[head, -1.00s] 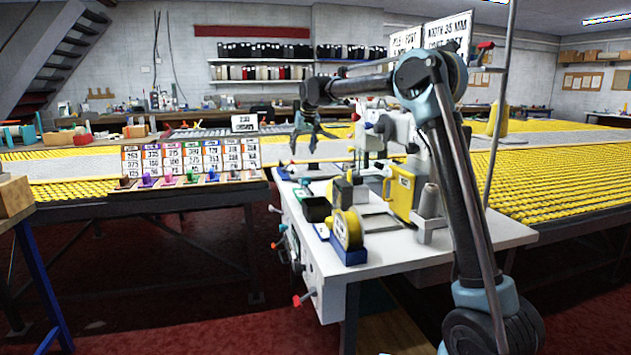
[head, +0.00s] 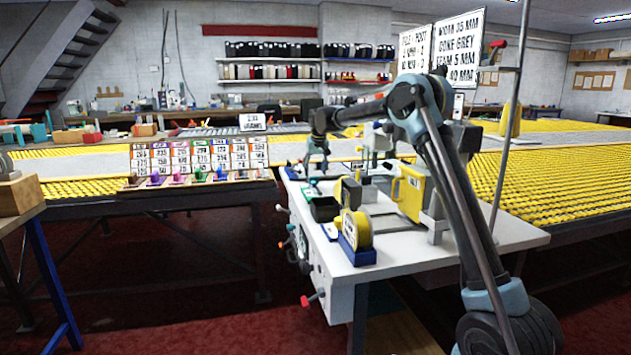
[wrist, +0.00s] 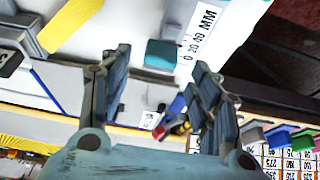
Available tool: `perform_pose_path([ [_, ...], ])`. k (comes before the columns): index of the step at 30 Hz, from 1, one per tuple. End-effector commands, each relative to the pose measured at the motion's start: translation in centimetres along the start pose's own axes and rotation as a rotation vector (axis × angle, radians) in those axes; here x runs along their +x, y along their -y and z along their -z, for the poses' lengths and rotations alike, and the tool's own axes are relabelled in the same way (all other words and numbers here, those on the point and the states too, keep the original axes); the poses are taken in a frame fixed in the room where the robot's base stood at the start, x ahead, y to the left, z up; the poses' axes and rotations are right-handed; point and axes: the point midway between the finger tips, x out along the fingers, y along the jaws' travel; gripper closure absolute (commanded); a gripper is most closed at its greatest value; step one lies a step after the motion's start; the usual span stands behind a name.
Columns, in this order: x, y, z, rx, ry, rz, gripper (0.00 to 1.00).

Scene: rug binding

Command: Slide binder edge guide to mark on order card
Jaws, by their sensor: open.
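My gripper (head: 316,168) is open and points down over the left back part of the white machine table (head: 410,250). In the wrist view its two fingers (wrist: 160,72) stand apart with nothing gripped between them. A teal block (wrist: 162,54), which looks like the edge guide, sits beside a white scale strip (wrist: 198,38) marked in MM, beyond the fingertips. The order card (head: 460,45) is a white board behind the table; it reads width 35 MM, cone grey, seam 5 MM, with a partly hidden last line ending in 40 MM.
A yellow tape roll (head: 357,230) in a blue holder, a dark bin (head: 323,208) and a yellow case (head: 411,193) stand on the table. A rack of number cards with coloured knobs (head: 195,160) is to the left.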

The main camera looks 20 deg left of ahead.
Motion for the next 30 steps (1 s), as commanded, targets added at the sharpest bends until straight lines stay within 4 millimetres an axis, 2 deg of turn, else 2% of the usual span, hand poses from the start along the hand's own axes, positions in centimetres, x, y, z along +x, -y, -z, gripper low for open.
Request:
perform_pose_path([
  [3,2.1,0.0,0.0,0.0,0.0,0.0,0.43],
  [9,4.4,0.0,0.0,0.0,0.0,0.0,0.43],
  [15,5.3,0.0,0.0,0.0,0.0,0.0,0.43],
  [23,5.4,0.0,0.0,0.0,0.0,0.0,0.43],
  [30,5.4,-0.1,0.0,0.0,0.0,0.0,0.98],
])
